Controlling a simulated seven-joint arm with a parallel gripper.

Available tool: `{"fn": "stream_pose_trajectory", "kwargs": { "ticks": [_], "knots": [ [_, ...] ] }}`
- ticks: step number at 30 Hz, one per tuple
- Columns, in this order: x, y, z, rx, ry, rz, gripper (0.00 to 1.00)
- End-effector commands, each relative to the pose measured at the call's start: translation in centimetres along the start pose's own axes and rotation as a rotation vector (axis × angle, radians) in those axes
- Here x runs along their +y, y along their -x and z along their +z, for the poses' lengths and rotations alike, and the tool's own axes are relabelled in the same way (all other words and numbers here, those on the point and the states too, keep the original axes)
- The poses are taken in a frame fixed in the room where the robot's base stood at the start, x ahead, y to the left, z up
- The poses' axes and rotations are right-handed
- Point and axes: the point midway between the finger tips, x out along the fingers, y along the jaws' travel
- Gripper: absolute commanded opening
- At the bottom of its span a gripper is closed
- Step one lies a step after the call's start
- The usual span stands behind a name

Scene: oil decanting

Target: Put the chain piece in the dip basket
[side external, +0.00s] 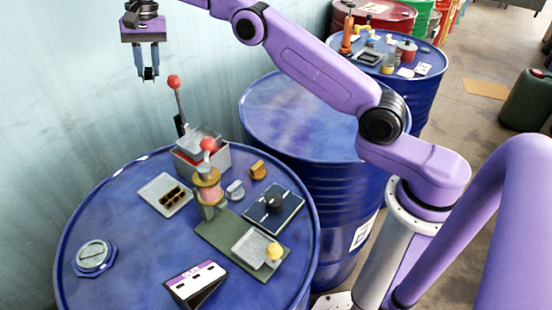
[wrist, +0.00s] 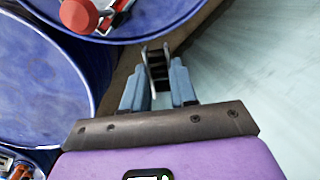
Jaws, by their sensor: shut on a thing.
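My gripper (side external: 149,74) hangs high at the upper left in the side view, above and left of the barrel top. Its blue-grey fingers are shut on a small dark chain piece (wrist: 156,66) with pale metal side plates, clear in the wrist view. What looks like the dip basket (side external: 204,138) is a pale open frame at a grey box (side external: 217,160) on the near barrel's back edge. A lever with a red knob (side external: 174,82) rises beside it. My gripper is above and left of the box, well apart from it. The basket's inside is hard to make out.
The middle barrel's top (side external: 300,110) is bare.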

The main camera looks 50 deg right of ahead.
Motion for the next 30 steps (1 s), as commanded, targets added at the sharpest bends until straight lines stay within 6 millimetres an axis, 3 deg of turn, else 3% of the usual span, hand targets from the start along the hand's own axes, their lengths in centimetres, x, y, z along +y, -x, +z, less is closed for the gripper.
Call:
{"fn": "stream_pose_trajectory", "kwargs": {
  "ticks": [14,30],
  "knots": [
    [3.8,-1.3,-0.7,-0.012,0.081,0.010,0.00],
    [12.2,-5.3,-0.1,-0.036,0.249,0.026,0.00]
  ]
}}
